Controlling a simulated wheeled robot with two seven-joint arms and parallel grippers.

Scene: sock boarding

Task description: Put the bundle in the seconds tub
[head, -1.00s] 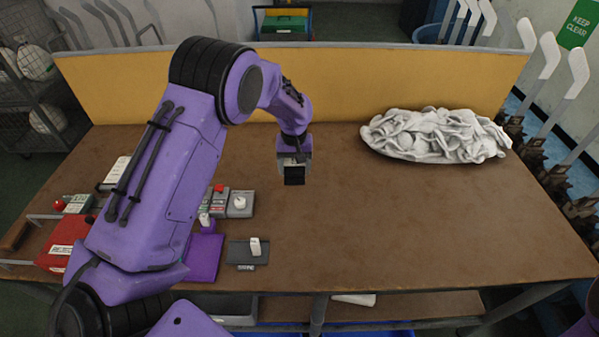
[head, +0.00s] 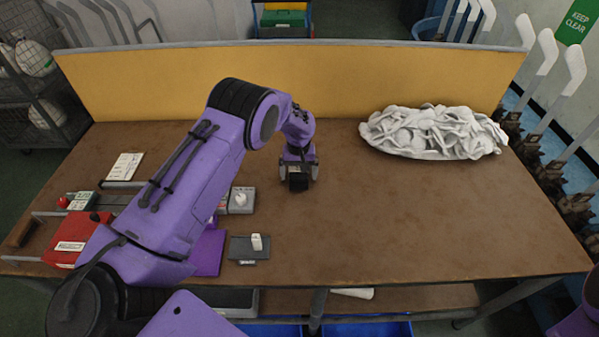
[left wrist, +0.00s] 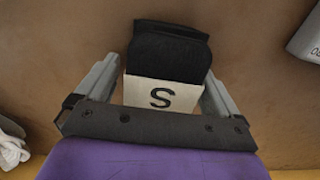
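The bundle (head: 299,184) is a small black roll with a white band marked "S", clear in the left wrist view (left wrist: 165,70). My left gripper (head: 299,175) has its fingers on both sides of it and appears shut on it, over the table's left-middle part. A thin gap seems to show beside the left finger in the wrist view. Height above the table is hard to judge. Blue tubs (head: 370,328) show partly under the table's front edge; I cannot read which one is the seconds tub. My right gripper is out of view.
A heap of white socks (head: 433,132) lies at the back right of the brown table (head: 420,230). A yellow panel (head: 350,85) closes the back. A red labelled box (head: 77,238) and small grey devices (head: 241,200) stand left. The middle and front right are clear.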

